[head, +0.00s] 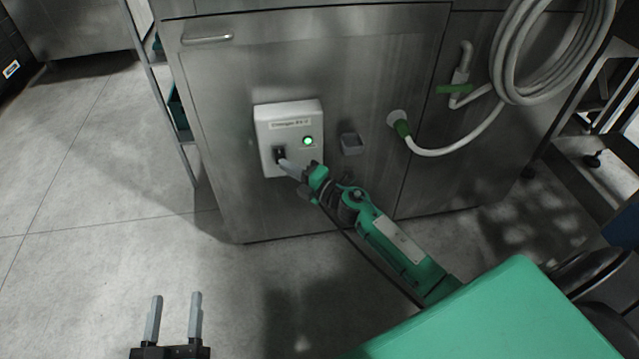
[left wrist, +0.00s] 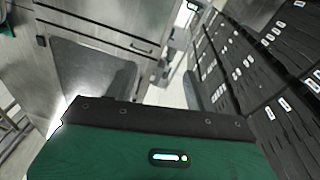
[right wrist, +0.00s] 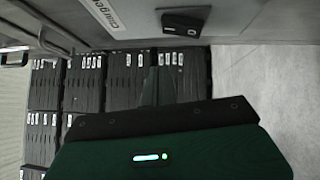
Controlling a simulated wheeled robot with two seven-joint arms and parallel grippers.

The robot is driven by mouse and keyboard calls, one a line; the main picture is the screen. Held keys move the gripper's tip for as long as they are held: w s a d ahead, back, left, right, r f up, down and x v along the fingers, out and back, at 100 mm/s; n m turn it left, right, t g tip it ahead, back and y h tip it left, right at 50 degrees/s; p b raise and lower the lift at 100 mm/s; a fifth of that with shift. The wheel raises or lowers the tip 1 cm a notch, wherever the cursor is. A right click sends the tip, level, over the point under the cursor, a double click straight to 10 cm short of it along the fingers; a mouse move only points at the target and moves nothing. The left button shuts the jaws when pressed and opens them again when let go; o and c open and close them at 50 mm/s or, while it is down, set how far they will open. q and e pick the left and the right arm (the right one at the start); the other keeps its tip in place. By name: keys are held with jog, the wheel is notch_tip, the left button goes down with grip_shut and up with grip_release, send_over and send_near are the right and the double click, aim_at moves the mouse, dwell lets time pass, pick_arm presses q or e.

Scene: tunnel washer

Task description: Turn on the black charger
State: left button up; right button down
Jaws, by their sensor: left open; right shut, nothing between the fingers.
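A white charger box (head: 290,135) is fixed to the front of a steel cabinet, with a "Charger" label (head: 289,123) that is only partly readable. A round green light (head: 308,141) glows on it. A small black switch (head: 279,155) sits low on its left side; it also shows in the right wrist view (right wrist: 186,20). My right gripper (head: 285,163) is shut and empty, its tips at the switch; I cannot tell whether they touch it. My left gripper (head: 176,294) is open and empty over the floor, away from the box.
A door handle (head: 207,38) is upper left. The floor at left is clear.

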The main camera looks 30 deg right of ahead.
pick_arm(q)
notch_tip(320, 180, down, 6)
jog(key=s+d+g+p, duration=0.1)
jog(key=s+g, duration=0.1)
jog(key=g, duration=0.1)
jog(key=shift+s+d+r+g, duration=0.15)
jog(key=shift+d+g, duration=0.15)
pick_arm(e)
jog(key=r+v, duration=0.2)
jog(key=v, duration=0.7)
jog(key=shift+d, duration=0.25)
jog(key=shift+s+a, duration=0.1)
jog(key=shift+s, duration=0.1)
